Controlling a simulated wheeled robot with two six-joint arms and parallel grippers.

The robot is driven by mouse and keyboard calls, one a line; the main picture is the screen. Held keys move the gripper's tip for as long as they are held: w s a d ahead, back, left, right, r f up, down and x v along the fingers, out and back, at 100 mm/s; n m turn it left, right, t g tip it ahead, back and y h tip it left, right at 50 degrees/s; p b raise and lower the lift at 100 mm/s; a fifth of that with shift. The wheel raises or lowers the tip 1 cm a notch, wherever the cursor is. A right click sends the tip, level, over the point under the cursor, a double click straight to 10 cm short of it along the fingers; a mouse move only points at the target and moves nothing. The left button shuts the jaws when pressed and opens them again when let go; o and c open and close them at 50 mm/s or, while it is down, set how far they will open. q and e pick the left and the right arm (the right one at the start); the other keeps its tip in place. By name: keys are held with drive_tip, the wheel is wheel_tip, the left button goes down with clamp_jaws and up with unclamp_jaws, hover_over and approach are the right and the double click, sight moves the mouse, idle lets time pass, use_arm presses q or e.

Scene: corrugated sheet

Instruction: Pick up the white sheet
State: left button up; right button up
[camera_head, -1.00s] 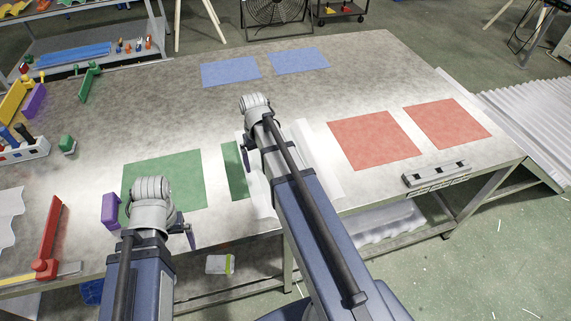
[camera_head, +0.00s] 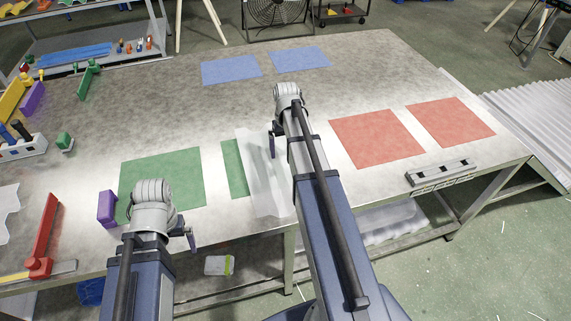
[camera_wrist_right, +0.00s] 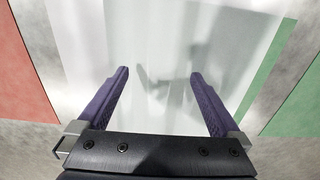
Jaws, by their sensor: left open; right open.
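The white sheet (camera_head: 262,180) is thin and translucent. It lies at the table's front middle, overlapping a green square, with its right part hidden behind my right arm. In the right wrist view the sheet (camera_wrist_right: 160,45) fills the middle beneath the fingers. My right gripper (camera_wrist_right: 158,74) is open with two purple fingers spread over it and nothing between them; contact cannot be told. In the head view the right gripper (camera_head: 273,140) is partly hidden by its wrist. My left gripper (camera_head: 190,236) is open and empty near the front edge, left of the sheet.
Green squares (camera_head: 160,182), red squares (camera_head: 375,138) and blue squares (camera_head: 231,69) mark the table. A grey slotted block (camera_head: 440,175) is at the right front. A purple block (camera_head: 107,208) and red bracket (camera_head: 46,235) are at left. The table's back middle is clear.

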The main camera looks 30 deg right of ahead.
sight(285, 158)
wheel_tip(285, 158, down, 5)
drive_tip(key=b, duration=0.5)
drive_tip(key=shift+w+f, duration=0.1)
drive_tip(key=c, duration=1.5)
drive_tip(key=shift+c, duration=0.2)
wheel_tip(285, 158, up, 10)
drive_tip(key=p, duration=1)
